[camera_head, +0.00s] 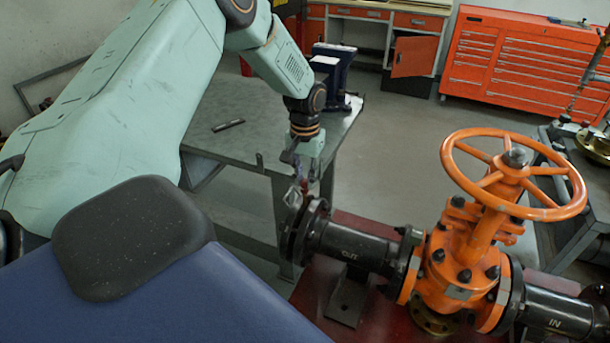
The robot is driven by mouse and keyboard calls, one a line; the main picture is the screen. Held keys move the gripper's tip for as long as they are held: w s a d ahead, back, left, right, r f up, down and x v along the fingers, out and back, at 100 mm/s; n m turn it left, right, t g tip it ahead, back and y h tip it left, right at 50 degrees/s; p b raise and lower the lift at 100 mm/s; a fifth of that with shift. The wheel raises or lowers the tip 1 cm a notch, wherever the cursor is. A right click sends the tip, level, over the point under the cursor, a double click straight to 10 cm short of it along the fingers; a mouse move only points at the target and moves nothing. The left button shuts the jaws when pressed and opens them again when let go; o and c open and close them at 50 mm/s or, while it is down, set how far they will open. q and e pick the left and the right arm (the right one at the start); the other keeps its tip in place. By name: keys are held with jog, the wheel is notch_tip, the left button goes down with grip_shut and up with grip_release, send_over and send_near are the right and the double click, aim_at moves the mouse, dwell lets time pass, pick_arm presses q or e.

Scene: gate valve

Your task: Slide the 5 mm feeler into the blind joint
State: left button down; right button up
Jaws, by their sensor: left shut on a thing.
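My left gripper (308,172) points down at the end of my pale green arm, just above the blind joint (303,230). It is shut on the feeler (297,194), which shows only as a small, partly hidden piece below the fingers. The blind joint is the pair of dark flanges at the left end of the black pipe marked "OUT". The feeler's lower end is close to the top left of the flanges. I cannot tell whether it touches them or lies in the gap. My right gripper is out of view.
The orange gate valve (468,255) with its handwheel (485,178) stands right of the joint on a red base. A grey table (222,152) with a dark bar (228,125) is behind my arm. A red tool cabinet (520,60) stands at the back.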

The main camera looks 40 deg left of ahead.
aim_at(305, 190)
pick_arm(q)
jog(key=shift+f+b, duration=1.25)
jog(key=shift+f, duration=1.1)
jog(key=c, duration=1.1)
grip_release()
jog(key=shift+c, duration=0.2)
jog(key=shift+r, duration=0.1)
notch_tip(305, 190, up, 12)
jog(key=shift+f, duration=0.1)
